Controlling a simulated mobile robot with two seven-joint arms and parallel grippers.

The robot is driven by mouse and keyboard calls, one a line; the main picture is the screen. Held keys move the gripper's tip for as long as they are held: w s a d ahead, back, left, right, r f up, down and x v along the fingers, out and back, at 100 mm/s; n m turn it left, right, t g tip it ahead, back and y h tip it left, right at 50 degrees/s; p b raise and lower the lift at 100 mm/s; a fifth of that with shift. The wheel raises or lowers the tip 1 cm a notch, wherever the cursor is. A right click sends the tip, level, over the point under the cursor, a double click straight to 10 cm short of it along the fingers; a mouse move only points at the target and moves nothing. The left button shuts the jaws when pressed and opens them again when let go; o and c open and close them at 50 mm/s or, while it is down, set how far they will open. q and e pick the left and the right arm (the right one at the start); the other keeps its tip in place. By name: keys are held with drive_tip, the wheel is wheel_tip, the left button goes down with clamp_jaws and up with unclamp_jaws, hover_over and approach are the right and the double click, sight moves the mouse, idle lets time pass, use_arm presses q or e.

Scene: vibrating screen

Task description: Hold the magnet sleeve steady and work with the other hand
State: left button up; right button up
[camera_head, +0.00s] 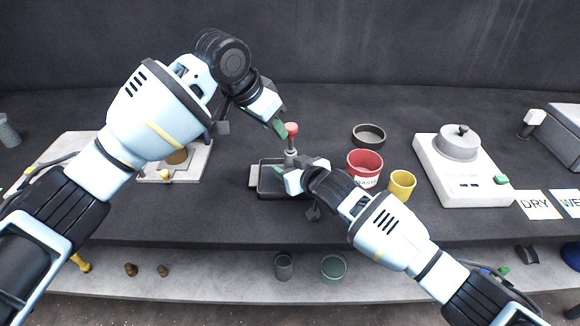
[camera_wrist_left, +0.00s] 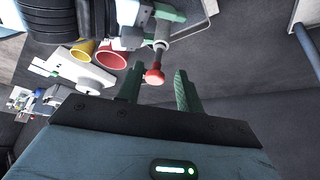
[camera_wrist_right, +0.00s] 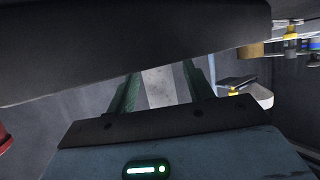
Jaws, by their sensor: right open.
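The magnet sleeve (camera_head: 290,154) is a grey upright piece with a red knob (camera_head: 291,128) on top, standing at the dark tray (camera_head: 266,182). My left gripper (camera_head: 281,129) is open beside the red knob; in the left wrist view the knob (camera_wrist_left: 154,76) appears between its green fingers (camera_wrist_left: 160,80). My right gripper (camera_head: 279,172) is open low beside the sleeve. In the right wrist view a pale grey surface (camera_wrist_right: 160,88) shows between its fingers (camera_wrist_right: 163,85); I cannot tell whether it is the sleeve. A dark shape hides the top of that view.
A red cup (camera_head: 364,170) and a yellow cup (camera_head: 402,184) stand right of my right gripper, with a dark round dish (camera_head: 369,136) behind. A white device (camera_head: 450,185) and DRY (camera_head: 537,205) and WET (camera_head: 571,199) cards lie further right. A pale board (camera_head: 197,162) is at left.

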drive_tip(key=shift+c, duration=0.4)
drive_tip(key=c, duration=1)
drive_tip(key=o, duration=0.3)
drive_tip(key=shift+c, duration=1.4)
drive_tip(key=shift+s+f, duration=0.1)
drive_tip(key=shift+f, duration=0.25)
